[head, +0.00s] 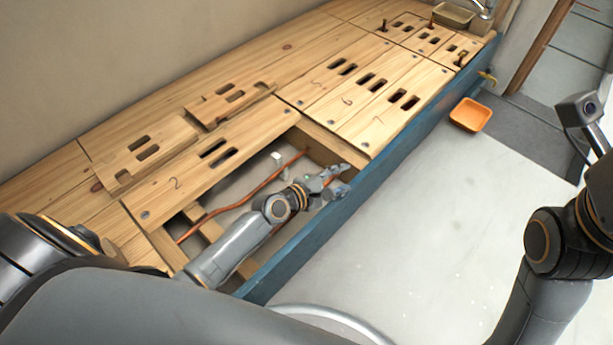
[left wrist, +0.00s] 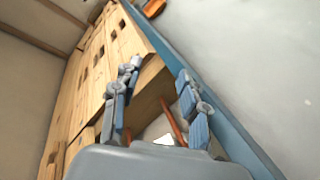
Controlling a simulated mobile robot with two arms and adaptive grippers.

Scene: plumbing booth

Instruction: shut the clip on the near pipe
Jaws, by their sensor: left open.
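My left gripper (head: 343,180) is open and empty, reaching over the open bay in the wooden deck, close to the blue front board. Its spread fingers also show in the left wrist view (left wrist: 160,78). A copper pipe (head: 245,198) runs through the bay behind my left arm. In the left wrist view a copper pipe (left wrist: 172,122) shows low between the fingers. My arm covers much of the bay's near side, so the near pipe is mostly hidden in the head view. A small white upright piece (head: 278,162) stands by the far pipe. I cannot make out the near pipe's clip.
A blue board (head: 300,248) edges the bay at the front. Wooden joists (head: 205,222) cross it. Loose slotted boards (head: 147,152) lie on the deck behind. An orange tray (head: 470,115) is on the floor. My right arm stands at the right, over clear floor.

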